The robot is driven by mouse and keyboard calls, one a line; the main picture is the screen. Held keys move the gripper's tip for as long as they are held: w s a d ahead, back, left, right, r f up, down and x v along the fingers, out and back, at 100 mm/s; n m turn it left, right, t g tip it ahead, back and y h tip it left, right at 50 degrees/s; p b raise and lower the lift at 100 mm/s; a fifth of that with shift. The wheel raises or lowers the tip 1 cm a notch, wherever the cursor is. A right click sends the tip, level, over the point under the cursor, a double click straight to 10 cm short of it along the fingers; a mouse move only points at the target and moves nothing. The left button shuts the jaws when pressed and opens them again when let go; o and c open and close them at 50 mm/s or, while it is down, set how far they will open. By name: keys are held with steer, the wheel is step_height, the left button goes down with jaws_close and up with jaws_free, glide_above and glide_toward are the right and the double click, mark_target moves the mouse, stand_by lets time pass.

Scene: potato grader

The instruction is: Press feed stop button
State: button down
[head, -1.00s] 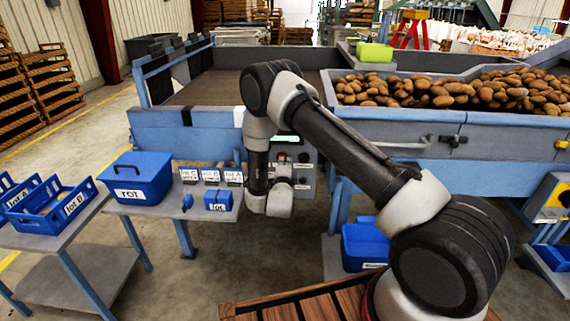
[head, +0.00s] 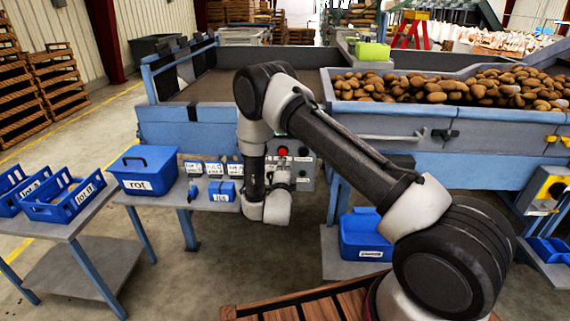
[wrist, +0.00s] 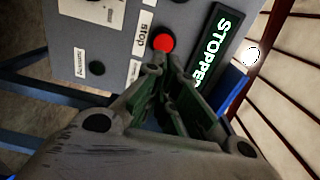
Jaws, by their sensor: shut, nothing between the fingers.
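The red round stop button (wrist: 163,43) is on a grey control panel (wrist: 185,15) in the wrist view, beside a white label reading "stop" (wrist: 143,34). My gripper (wrist: 163,68) is shut and empty, its fingertips just below the button in the picture; whether they touch it I cannot tell. In the head view the red button (head: 282,150) shows on the panel (head: 303,172) just beyond my wrist, which hides part of the panel. My fingers are hard to make out there.
A small dark knob (wrist: 97,68) is left on the panel. Potatoes (head: 430,90) fill the hopper at right. A blue lidded "rot" box (head: 147,170) stands on the left side table. Another blue box (head: 365,236) sits below the hopper.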

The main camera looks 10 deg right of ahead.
steer(key=shift+v, duration=2.8)
